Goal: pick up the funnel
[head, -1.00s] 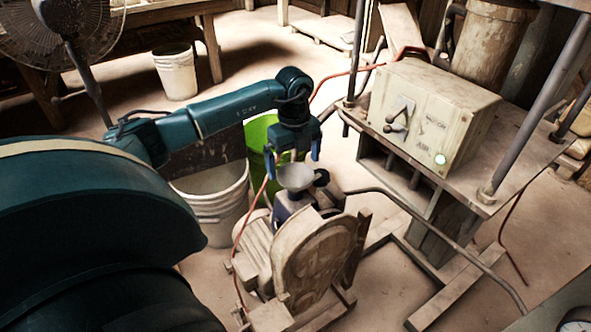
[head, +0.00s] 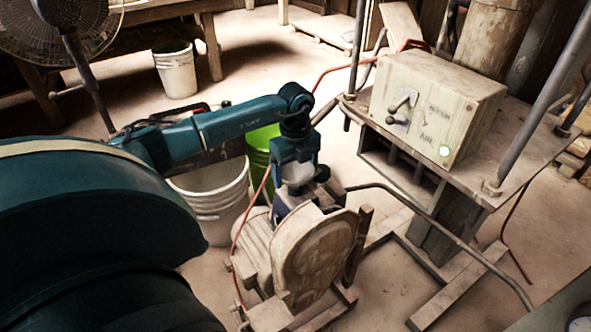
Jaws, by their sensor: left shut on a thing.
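The grey-white funnel (head: 297,171) sits at the top of the wooden pump-like machine in the middle of the head view. My left gripper (head: 295,182) points down over it, with its blue fingers on either side, and is shut on the funnel. The funnel's lower end is hidden, so I cannot tell whether it still rests in the machine. My right gripper is not in view.
The wooden machine (head: 318,255) stands directly below. A white bucket (head: 222,215) and a green bucket (head: 262,138) stand close by on the left. A press table with a control box (head: 432,110) is on the right, with a long bent bar (head: 430,228).

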